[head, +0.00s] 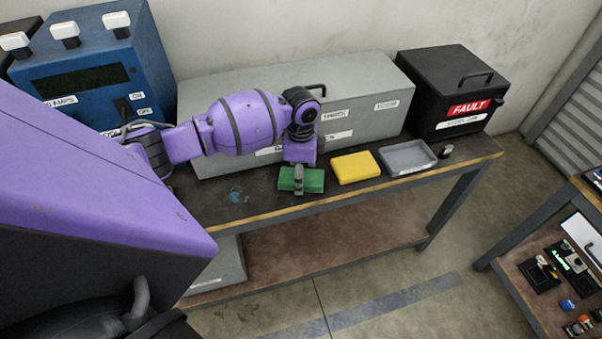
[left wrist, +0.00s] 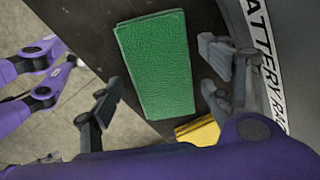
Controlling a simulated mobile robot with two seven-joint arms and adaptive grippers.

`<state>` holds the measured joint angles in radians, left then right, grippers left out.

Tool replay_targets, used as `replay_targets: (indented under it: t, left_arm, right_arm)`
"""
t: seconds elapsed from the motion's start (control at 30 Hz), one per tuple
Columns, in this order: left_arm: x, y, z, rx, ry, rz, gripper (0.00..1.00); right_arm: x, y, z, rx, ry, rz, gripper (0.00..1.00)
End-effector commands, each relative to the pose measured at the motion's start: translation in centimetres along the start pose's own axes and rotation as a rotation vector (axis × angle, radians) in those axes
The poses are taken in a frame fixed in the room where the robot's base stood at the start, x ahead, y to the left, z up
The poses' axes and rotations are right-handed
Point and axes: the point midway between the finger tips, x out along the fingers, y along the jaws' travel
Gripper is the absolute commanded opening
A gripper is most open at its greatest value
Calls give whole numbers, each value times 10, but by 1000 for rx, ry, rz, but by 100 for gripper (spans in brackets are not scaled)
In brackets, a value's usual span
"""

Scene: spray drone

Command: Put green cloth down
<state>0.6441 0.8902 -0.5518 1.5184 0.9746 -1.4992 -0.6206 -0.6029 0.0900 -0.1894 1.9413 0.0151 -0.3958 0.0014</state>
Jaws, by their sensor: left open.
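The green cloth (head: 315,181) is a folded rectangular pad lying on the dark bench top near its front edge. It shows whole in the left wrist view (left wrist: 157,65). My left gripper (head: 299,179) is directly over the cloth, pointing down, with a grey finger in front of it. In the left wrist view its two fingers (left wrist: 162,90) are spread wide, one on each side of the cloth with a gap to it. It holds nothing. Purple jointed links at the left edge of the wrist view look like my right gripper (left wrist: 38,78); its jaw state is unclear.
A yellow pad (head: 356,167) lies just right of the cloth, then a grey tray (head: 408,157). A long grey case (head: 365,90) stands close behind, with a black box (head: 453,90) at right and a blue device (head: 92,72) at left.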

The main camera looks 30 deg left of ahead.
Motion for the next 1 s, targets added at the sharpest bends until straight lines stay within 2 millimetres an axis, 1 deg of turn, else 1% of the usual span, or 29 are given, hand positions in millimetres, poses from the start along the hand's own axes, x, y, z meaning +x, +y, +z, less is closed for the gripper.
replay_targets:
  t: [0.17, 0.4, 0.5, 0.6, 0.7, 0.8, 1.0]
  left_arm:
    - [-26, -2, 0, 1, 3, -6, 73]
    - [-79, -2, -1, 2, 4, -7, 73]
    - [-97, -1, 0, 1, 2, -5, 73]
    - [-110, -1, -1, 0, 2, -3, 73]
    - [-118, -1, 0, 0, 1, -2, 73]
    - [-122, 0, 0, 1, 1, 0, 73]
    - [-122, 0, 0, 0, 1, 0, 73]
  right_arm:
    - [-1, 0, -4, 0, 6, 0, 0]
    - [-3, 0, -6, 2, 7, -1, 0]
    - [-3, -1, -5, 1, 5, -1, 0]
    - [-3, -1, -4, 0, 4, -2, 0]
    - [-3, -1, -4, -1, 3, -3, 0]
    - [-3, -1, -4, -1, 3, -3, 0]
    - [-3, -1, -4, -1, 2, -3, 0]
